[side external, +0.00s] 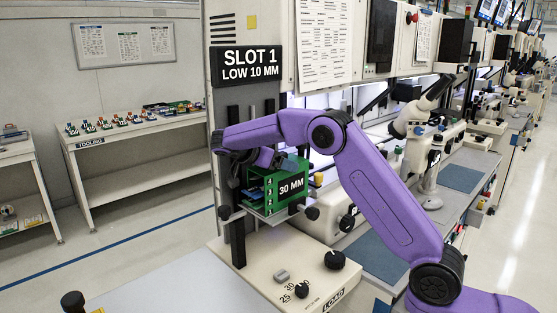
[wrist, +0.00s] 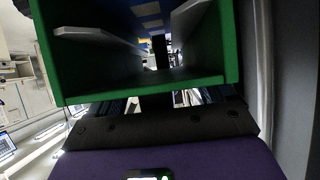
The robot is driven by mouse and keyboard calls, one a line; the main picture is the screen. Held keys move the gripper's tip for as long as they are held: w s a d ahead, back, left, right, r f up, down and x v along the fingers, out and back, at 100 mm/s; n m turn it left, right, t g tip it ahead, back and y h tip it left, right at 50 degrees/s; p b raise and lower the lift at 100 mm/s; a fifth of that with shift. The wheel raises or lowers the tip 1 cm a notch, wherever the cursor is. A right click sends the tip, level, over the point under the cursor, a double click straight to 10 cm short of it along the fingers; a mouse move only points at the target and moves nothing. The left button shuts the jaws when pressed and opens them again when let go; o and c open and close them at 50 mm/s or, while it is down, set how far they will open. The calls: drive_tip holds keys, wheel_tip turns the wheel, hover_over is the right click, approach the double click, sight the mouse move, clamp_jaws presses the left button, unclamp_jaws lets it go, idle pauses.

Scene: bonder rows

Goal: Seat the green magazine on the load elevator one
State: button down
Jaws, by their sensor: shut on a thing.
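The green magazine (side external: 272,183) has a "30 MM" label on its near side. In the side view it is over the small grey plate of the load elevator (side external: 262,216), below the "SLOT 1 LOW 10 MM" sign. It looks roughly upright; I cannot tell whether its base touches the plate. My gripper (side external: 246,178) is at its left side, shut on it; the fingertips are mostly hidden. In the wrist view the magazine (wrist: 142,88) fills the upper middle, its open end showing grey inner ledges, just beyond my dark gripper body (wrist: 160,130).
The machine base below has black knobs (side external: 334,260), a "25/30" scale and a "LOAD" label. Dark posts (side external: 236,215) stand beside the elevator. A tooling table (side external: 135,130) with small coloured parts stands at the left. Microscopes (side external: 430,110) line the bench at the right.

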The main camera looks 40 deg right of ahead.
drive_tip(key=shift+f, duration=0.15)
unclamp_jaws()
drive_tip(key=shift+f, duration=0.1)
drive_tip(key=shift+a, duration=0.1)
idle(0.4)
drive_tip(key=v, duration=1.1)
drive_tip(key=shift+a+r, duration=0.3)
drive_tip(key=shift+a, duration=0.1)
idle(0.4)
